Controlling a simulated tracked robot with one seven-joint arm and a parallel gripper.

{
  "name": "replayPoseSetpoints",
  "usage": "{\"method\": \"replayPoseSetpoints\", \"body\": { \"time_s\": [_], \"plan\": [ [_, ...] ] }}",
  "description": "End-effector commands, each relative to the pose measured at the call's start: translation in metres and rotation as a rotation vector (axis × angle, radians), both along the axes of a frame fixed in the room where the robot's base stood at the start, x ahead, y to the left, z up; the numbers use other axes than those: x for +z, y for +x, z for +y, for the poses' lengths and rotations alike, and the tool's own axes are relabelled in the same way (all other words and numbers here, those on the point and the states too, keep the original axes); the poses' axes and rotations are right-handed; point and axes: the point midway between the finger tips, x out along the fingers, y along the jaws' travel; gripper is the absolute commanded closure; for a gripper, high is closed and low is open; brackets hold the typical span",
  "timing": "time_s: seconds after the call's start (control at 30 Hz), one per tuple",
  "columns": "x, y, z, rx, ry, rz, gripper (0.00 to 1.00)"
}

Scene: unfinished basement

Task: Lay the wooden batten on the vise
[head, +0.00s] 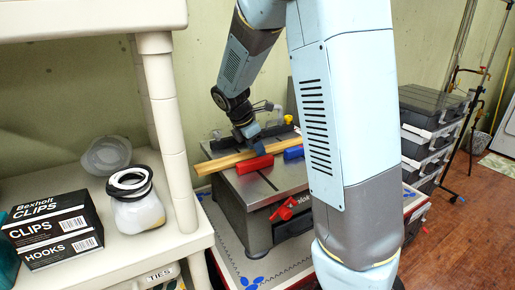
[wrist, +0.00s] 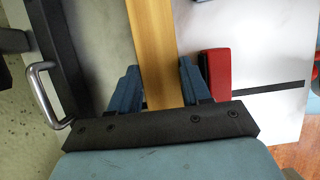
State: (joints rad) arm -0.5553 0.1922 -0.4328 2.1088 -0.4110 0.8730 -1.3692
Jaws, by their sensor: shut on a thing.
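The wooden batten (head: 228,160) is a long, pale yellow strip, lying slantwise over the grey table of a bench machine in the head view. My gripper (head: 248,133) points down and is shut on the batten. In the wrist view the batten (wrist: 154,50) runs between the two blue fingers of my gripper (wrist: 162,85) and extends away from them. The head view does not settle whether the batten touches the surface below or hangs just above it. I cannot make out a vise for certain.
The bench machine (head: 262,190) has a red knob on its front. A red block (head: 255,164) and a blue block (head: 293,153) lie on its top, the red one close to the batten. A cream shelf (head: 150,250) with boxes and a jar stands left. Stacked cases stand right.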

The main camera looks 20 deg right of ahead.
Motion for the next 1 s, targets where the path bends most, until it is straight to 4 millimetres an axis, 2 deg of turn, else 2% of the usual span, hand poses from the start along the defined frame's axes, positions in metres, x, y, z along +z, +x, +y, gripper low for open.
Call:
{"method": "replayPoseSetpoints", "body": {
  "time_s": [0.13,0.17,0.27,0.53,0.67,1.0],
  "plan": [
    [-0.002,0.000,0.000,0.000,0.000,0.001,0.88],
    [-0.002,0.000,0.000,0.000,0.000,0.001,0.51],
    [-0.002,0.000,0.000,0.000,0.000,0.001,0.42],
    [0.000,0.000,0.000,-0.001,0.000,0.000,0.42],
    [0.009,0.000,0.003,-0.001,0.001,0.000,0.42],
    [0.066,-0.005,0.026,-0.001,0.002,-0.003,0.42]
  ]
}}
